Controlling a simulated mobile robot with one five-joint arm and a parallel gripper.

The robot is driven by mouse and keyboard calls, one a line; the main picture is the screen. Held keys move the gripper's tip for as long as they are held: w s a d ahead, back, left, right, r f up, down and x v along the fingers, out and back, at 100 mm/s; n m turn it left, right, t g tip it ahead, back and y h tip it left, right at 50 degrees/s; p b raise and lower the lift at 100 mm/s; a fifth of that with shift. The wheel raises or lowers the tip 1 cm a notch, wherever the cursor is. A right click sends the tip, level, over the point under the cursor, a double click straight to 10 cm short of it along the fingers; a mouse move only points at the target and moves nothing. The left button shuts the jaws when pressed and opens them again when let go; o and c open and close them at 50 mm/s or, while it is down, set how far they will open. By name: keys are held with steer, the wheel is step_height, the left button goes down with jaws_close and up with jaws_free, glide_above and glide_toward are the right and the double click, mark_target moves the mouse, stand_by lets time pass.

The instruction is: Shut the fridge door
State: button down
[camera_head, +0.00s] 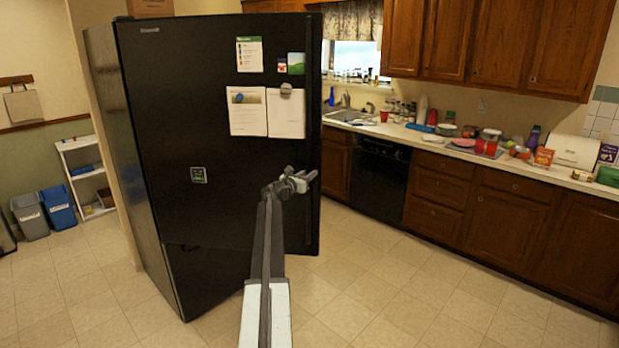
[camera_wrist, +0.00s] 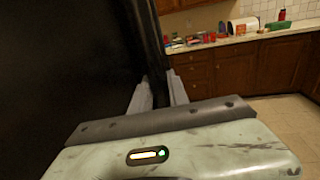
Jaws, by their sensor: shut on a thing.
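The black fridge (camera_head: 100,130) stands at the left in the head view. Its broad upper door (camera_head: 190,110) carries papers and magnets and appears to stand ajar, its lower edge reaching past the lower panel (camera_head: 200,275). A dark vertical handle (camera_head: 311,150) runs along the door's right edge. My gripper (camera_head: 300,182) is at this edge, at about mid-height. In the wrist view, the fingers of my gripper (camera_wrist: 159,95) are on either side of the dark upright handle (camera_wrist: 153,45), shut on it. The door face (camera_wrist: 60,70) fills the left of that view. The fridge interior is hidden.
A cluttered counter (camera_head: 480,155) with a sink (camera_head: 350,115) and brown cabinets (camera_head: 500,215) runs along the right. A dishwasher (camera_head: 378,180) is below it. Two bins (camera_head: 45,212) and a white shelf (camera_head: 85,175) stand far left. The tiled floor (camera_head: 400,290) is clear.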

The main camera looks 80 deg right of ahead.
steer(key=shift+s, duration=0.2)
steer(key=c, duration=1.3)
jaws_free()
steer(key=shift+w, duration=0.15)
steer(key=v, duration=0.7)
steer(key=shift+w+a, duration=0.1)
steer(key=shift+a, duration=0.25)
